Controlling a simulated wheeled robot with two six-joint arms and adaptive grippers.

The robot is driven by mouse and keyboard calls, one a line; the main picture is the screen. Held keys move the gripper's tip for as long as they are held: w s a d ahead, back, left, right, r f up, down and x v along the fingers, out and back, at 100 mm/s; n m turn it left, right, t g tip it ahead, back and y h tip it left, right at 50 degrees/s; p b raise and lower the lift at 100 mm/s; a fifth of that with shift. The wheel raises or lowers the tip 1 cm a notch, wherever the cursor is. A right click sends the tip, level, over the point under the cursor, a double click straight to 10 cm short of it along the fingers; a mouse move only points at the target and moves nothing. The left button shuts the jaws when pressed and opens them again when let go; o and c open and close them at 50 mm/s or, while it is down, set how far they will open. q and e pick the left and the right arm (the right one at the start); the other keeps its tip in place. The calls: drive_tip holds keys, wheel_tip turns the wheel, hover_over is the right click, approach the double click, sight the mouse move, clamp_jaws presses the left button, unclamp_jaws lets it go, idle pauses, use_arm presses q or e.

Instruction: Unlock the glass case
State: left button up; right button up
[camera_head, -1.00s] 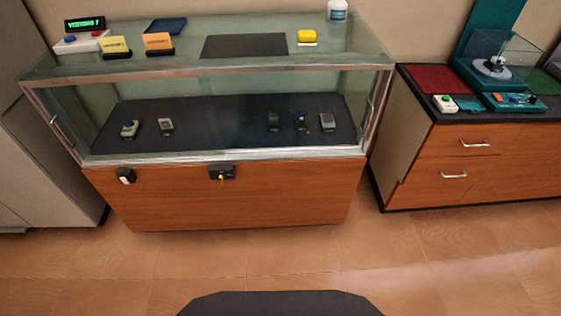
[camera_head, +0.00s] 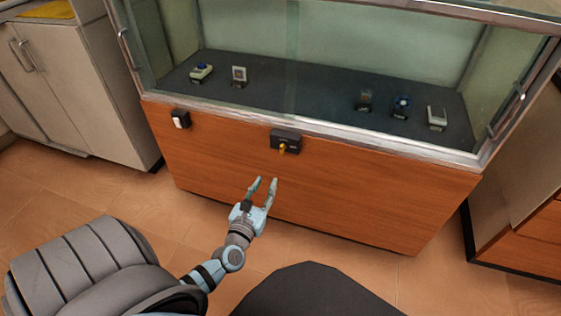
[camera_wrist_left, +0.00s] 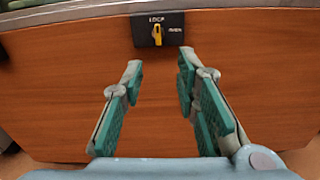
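The glass case (camera_head: 350,60) stands ahead on a brown wooden base. A black lock block (camera_head: 286,137) with a yellow key or knob (camera_head: 282,148) sits on the front, just under the glass. In the left wrist view the lock block (camera_wrist_left: 172,32) carries the word LOCK above the yellow knob (camera_wrist_left: 157,35) and a second word to its right, perhaps OPEN. The knob stands about upright there. My left gripper (camera_head: 264,182) is open and empty, short of the lock and below it in the head view. Its fingers (camera_wrist_left: 158,85) point at the wooden front. My right gripper is out of view.
A small black holder with a white switch (camera_head: 181,119) is on the front panel, left of the lock. Several small devices stand on the dark shelf (camera_head: 320,90) inside. Cabinets flank the case at left (camera_head: 70,85) and right (camera_head: 525,190). Tiled floor is clear in front.

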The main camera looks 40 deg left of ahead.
sight(281, 149)
use_arm(q)
drive_tip(key=shift+n, duration=0.4)
drive_tip(key=b+x, duration=0.1)
drive_tip(key=x, duration=0.7)
drive_tip(key=r+b+x, duration=0.1)
drive_tip(key=x, duration=0.4)
drive_tip(key=shift+a+b, duration=0.15)
drive_tip(key=shift+b, duration=0.15)
drive_tip(key=shift+w+a+r, duration=0.1)
drive_tip(key=shift+w+a, duration=0.1)
drive_tip(key=shift+w, duration=0.45)
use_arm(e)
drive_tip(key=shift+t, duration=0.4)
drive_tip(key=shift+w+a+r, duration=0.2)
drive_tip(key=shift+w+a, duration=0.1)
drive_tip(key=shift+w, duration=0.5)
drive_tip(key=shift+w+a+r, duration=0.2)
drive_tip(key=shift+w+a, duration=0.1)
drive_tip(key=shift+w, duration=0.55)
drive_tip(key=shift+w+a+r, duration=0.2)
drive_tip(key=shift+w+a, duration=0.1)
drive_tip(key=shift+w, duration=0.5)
use_arm(q)
drive_tip(key=shift+c, duration=0.2)
clamp_jaws()
